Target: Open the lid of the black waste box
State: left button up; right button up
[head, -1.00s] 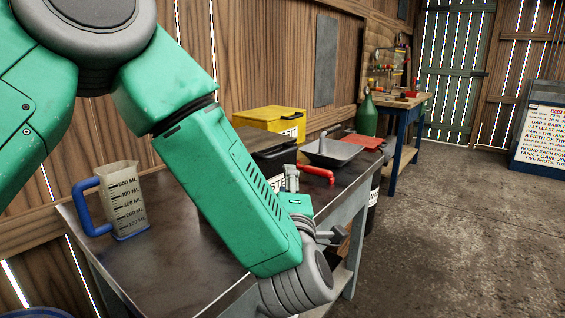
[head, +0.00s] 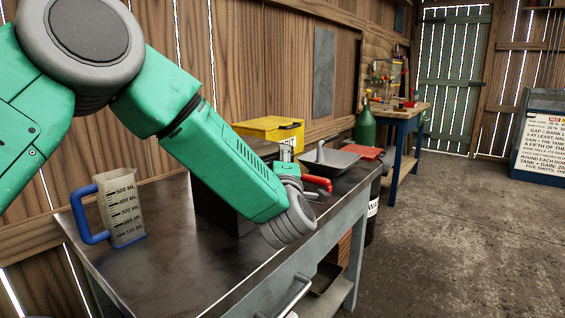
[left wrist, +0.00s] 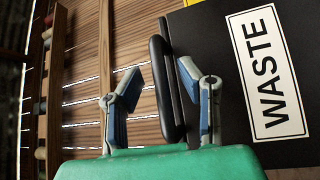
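The black waste box (head: 218,212) stands on the metal workbench, largely hidden behind my left arm in the head view. In the left wrist view its black side with the white WASTE label (left wrist: 267,72) fills the right, turned sideways. My right gripper is not in view.
A measuring jug (head: 121,208) with a blue handle stands at the bench's left. A yellow box (head: 270,130), a grey tray (head: 332,160) and a red-handled item (head: 318,182) are behind or right of my arm. A green bottle (head: 366,124) stands farther back.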

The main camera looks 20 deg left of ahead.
pick_arm(q)
jog(key=shift+a, duration=0.2)
grip_shut()
jog(key=shift+a, duration=0.2)
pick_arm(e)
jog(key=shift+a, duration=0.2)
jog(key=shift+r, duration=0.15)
